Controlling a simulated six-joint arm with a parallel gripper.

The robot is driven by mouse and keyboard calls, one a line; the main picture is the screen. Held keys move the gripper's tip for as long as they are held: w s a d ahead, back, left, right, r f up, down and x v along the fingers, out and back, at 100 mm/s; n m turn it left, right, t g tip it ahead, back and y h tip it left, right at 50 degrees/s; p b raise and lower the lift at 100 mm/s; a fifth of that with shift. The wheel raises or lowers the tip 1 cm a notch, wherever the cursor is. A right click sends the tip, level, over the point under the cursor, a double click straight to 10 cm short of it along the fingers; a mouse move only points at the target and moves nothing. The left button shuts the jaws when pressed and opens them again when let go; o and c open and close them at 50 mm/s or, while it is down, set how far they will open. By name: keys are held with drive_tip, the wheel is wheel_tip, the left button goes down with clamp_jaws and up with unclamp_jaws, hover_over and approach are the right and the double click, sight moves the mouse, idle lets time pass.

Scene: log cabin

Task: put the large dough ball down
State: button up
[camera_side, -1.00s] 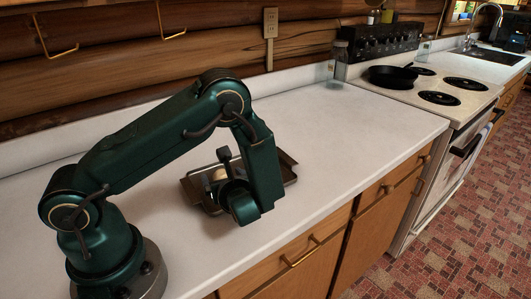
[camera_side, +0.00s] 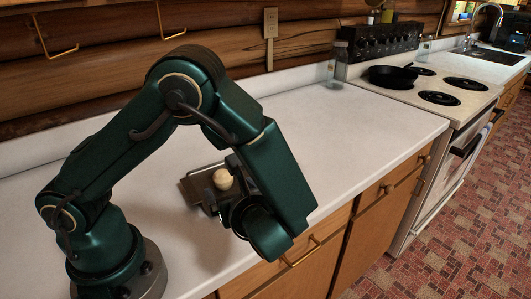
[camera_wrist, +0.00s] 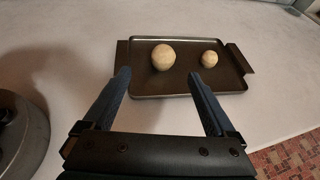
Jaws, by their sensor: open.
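The large dough ball (camera_wrist: 163,57) rests on the left half of a dark tray (camera_wrist: 180,86) in the wrist view. The small dough ball (camera_wrist: 209,59) sits to its right on the same tray, apart from it. My gripper (camera_wrist: 158,76) is open and empty, with its fingers on the near side of the large ball and clear of both balls. In the side view one pale ball (camera_side: 222,179), seemingly the large one, shows on the tray (camera_side: 197,187). My gripper and forearm hide the other ball and much of the tray there.
The tray lies on a white counter (camera_side: 350,140) with free room around it. A glass bottle (camera_side: 338,62) stands at the back near the stove, which holds a black pan (camera_side: 392,76). The log wall is behind and the counter's front edge is close to my gripper.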

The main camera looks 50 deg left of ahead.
drive_tip(key=s+d+r+n+t+h, duration=0.1)
drive_tip(key=r+n+h, duration=0.4)
drive_tip(key=n, duration=0.5)
drive_tip(key=s+d+r+n+t+h, duration=0.1)
drive_tip(key=s+d+r+n+h, duration=0.3)
drive_tip(key=n, duration=0.6)
drive_tip(key=s+r+h, duration=0.1)
drive_tip(key=s+h, duration=0.1)
drive_tip(key=h, duration=0.1)
drive_tip(key=shift+s+d+n+h, duration=0.25)
drive_tip(key=shift+d+n+h, duration=0.1)
drive_tip(key=shift+n+h, duration=0.05)
